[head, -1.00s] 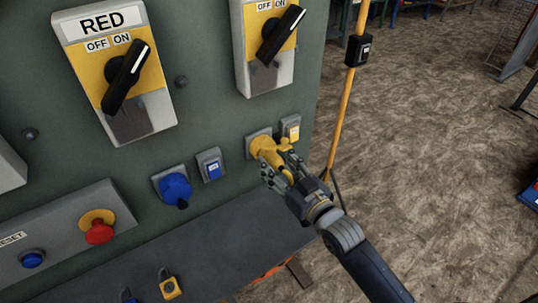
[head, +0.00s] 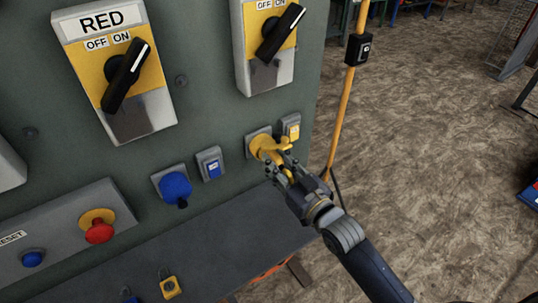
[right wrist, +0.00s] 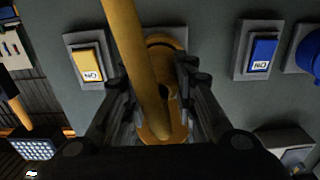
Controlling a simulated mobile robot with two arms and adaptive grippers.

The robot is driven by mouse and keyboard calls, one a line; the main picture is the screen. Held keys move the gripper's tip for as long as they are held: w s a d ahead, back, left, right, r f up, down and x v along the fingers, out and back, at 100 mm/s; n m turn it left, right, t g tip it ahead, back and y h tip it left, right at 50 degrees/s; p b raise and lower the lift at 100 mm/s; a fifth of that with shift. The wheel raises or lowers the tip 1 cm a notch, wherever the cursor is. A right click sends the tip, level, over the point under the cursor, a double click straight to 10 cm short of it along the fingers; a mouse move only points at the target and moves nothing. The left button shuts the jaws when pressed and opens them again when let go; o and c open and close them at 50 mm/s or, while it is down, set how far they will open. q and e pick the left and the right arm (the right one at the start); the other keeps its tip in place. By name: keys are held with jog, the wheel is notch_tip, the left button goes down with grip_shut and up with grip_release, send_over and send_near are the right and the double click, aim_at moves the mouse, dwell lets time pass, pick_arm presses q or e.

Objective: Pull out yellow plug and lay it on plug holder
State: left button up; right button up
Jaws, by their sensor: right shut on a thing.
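The yellow plug (head: 266,147) sits at its grey socket on the green panel, right of the blue plug (head: 175,187). My right gripper (head: 283,165) is shut on the yellow plug. In the right wrist view the plug (right wrist: 160,128) lies between the two fingers, and a yellow bar-like part crosses in front of it. I cannot tell whether the plug is fully seated in the socket. I cannot make out a plug holder for certain. My left gripper is not in view.
A yellow switch (head: 291,126) is close to the right of the socket, and a blue switch (head: 210,163) is to its left. A grey ledge (head: 215,255) runs below the panel with padlocks on it. A yellow pole (head: 345,105) stands to the right.

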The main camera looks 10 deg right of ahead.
aim_at(281, 166)
dwell(0.3)
jog(key=shift+s+d+p, duration=0.25)
jog(key=shift+s+p, duration=0.05)
jog(key=shift+s, duration=0.3)
jog(key=shift+p+v, duration=0.65)
jog(key=shift+v, duration=1.35)
